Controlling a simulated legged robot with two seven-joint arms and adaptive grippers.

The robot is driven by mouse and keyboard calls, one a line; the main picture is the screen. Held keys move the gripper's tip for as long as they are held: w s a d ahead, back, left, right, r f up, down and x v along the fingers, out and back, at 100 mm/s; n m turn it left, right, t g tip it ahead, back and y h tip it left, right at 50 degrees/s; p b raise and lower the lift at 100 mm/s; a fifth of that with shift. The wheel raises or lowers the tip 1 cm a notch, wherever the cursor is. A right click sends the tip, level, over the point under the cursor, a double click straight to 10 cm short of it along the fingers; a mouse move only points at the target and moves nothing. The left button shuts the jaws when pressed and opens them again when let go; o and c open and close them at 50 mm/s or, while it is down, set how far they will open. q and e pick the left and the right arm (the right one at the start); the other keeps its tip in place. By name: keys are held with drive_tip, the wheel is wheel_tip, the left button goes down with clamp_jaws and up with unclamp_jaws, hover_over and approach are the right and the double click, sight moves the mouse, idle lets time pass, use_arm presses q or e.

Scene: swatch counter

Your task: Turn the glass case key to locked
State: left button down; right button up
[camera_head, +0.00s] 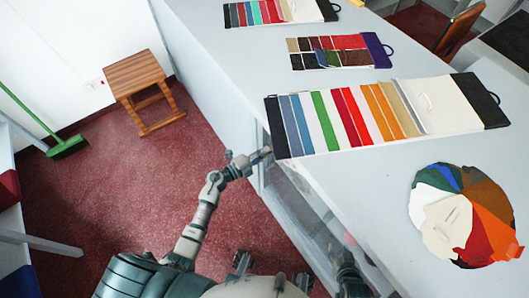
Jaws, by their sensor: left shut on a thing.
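The glass case (318,207) is the glazed front under the pale counter, seen at a steep angle. My left gripper (265,153) is at its upper left end, just under the counter edge and beside the colour swatch board. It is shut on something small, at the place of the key. The key itself is hidden by the fingers, and I cannot tell which way it is turned. A dark end of my right arm (348,272) shows low by the case front; its fingers are not clear.
On the counter (350,185) lie a long striped swatch board (335,118), smaller swatch boards (330,52) and a round colour fan (463,215). A wooden stool (143,80) and a green broom (66,147) stand at the left. The red floor between is clear.

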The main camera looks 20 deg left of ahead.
use_arm(q)
drive_tip(key=shift+f+m, duration=0.2)
drive_tip(key=shift+m, duration=1.3)
drive_tip(key=shift+s, duration=0.1)
use_arm(e)
drive_tip(key=shift+w+a+r+t, duration=0.15)
drive_tip(key=shift+w+r+t, duration=0.1)
drive_tip(key=shift+w, duration=0.1)
drive_tip(key=shift+w+a+r+t, duration=0.1)
drive_tip(key=shift+w+t, duration=0.15)
drive_tip(key=shift+w, duration=0.1)
use_arm(q)
drive_tip(key=c, duration=1.3)
unclamp_jaws()
drive_tip(key=v, duration=1.2)
